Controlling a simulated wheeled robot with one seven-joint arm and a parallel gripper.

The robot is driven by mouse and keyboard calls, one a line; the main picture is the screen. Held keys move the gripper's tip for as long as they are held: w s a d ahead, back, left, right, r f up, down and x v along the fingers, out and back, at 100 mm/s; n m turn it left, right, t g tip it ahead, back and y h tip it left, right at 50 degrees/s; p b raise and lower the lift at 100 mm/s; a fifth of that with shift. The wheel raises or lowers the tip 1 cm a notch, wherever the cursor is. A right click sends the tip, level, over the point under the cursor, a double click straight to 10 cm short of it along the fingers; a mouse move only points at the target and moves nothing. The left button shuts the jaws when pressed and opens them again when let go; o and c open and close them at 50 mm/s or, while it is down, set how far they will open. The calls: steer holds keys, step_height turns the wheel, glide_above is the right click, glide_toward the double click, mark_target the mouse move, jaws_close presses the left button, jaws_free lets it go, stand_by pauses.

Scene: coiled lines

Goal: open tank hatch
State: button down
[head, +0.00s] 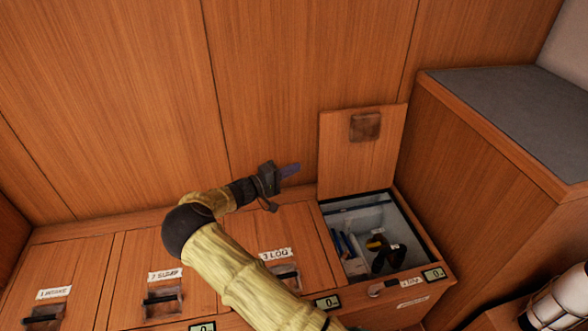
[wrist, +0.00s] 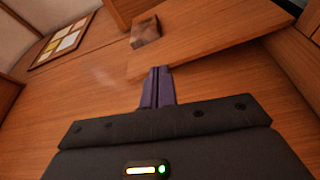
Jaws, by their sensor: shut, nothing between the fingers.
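The rightmost tank hatch (head: 363,158) is a wooden lid that stands raised against the wall, with a dark square plate (head: 366,126) on it. It also shows in the wrist view (wrist: 210,40). Below it the tank (head: 342,215) is open, and several small items lie inside. My gripper (head: 290,170) is shut and empty, just left of the raised lid; its purple fingers (wrist: 157,85) are together in the wrist view. I cannot tell whether they touch the lid. The hatches labelled 1, 2 (head: 165,274) and 3 (head: 275,254) lie closed, with recessed dark handles.
A wooden cabinet with a grey top (head: 520,105) stands close on the right. A wooden panel wall (head: 120,90) rises behind the hatches. A white object (head: 560,303) is at the lower right. A framed chart (wrist: 63,43) shows in the wrist view.

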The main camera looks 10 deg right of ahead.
steer(key=shift+d, duration=0.15)
steer(key=s+d+f+m+g+y, duration=0.25)
steer(key=s+d+g+y, duration=0.45)
steer(key=s, duration=0.6)
steer(key=s+a+r+t+y, duration=0.2)
steer(key=s+a+r+y, duration=0.25)
steer(key=s, duration=0.55)
steer(key=s+a+r+t+y, duration=0.2)
steer(key=s+a+r+y, duration=0.3)
steer(key=s, duration=0.4)
step_height(320, 180, up, 35)
steer(key=d+p, duration=0.1)
steer(key=p, duration=3.3)
steer(key=shift+s+f+y, duration=0.2)
steer(key=shift+y, duration=0.25)
steer(key=shift+w+d+m, duration=0.1)
steer(key=shift+m, duration=0.15)
